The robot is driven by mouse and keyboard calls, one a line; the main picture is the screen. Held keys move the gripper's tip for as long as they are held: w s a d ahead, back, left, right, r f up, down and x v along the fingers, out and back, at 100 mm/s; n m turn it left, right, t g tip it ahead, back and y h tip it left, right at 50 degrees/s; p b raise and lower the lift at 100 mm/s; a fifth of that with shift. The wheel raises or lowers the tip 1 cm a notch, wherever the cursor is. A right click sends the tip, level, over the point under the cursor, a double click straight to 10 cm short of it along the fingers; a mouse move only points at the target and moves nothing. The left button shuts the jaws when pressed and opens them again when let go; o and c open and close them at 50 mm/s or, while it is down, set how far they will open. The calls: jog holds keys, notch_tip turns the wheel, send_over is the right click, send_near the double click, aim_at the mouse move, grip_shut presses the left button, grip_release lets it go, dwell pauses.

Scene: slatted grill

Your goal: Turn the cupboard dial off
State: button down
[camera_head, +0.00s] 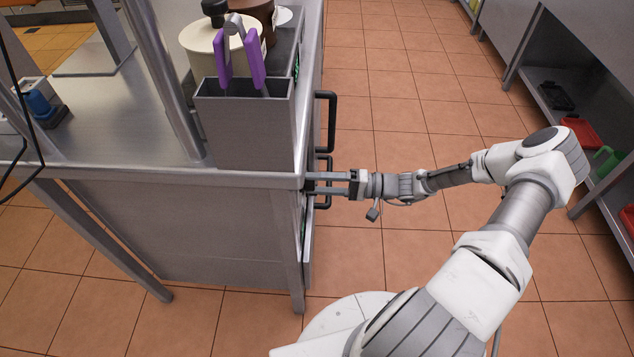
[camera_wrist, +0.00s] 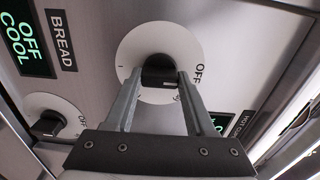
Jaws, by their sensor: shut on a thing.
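The dial (camera_wrist: 158,71) is a black knob on a round white plate (camera_wrist: 133,52), fixed to a grey metal panel in the wrist view. "OFF" is printed on the plate's right side. My gripper (camera_wrist: 160,80) is shut on the knob, one finger on each side. In the head view my gripper (camera_head: 312,183) reaches left to the front of the metal cupboard (camera_head: 200,230), just under its top edge. The dial itself is hidden there.
A second dial (camera_wrist: 47,122) sits at the lower left in the wrist view, near a "BREAD" label (camera_wrist: 61,39) and a green lit display (camera_wrist: 25,42). Black handles (camera_head: 327,120) stick out from the cupboard front. Tiled floor (camera_head: 420,110) lies clear to the right.

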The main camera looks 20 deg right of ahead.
jog(key=shift+c, duration=1.2)
grip_release()
jog(key=p+v, duration=0.1)
jog(key=v, duration=1.6)
jog(key=shift+d+p, duration=0.2)
jog(key=shift+p, duration=0.1)
jog(key=shift+r, duration=0.1)
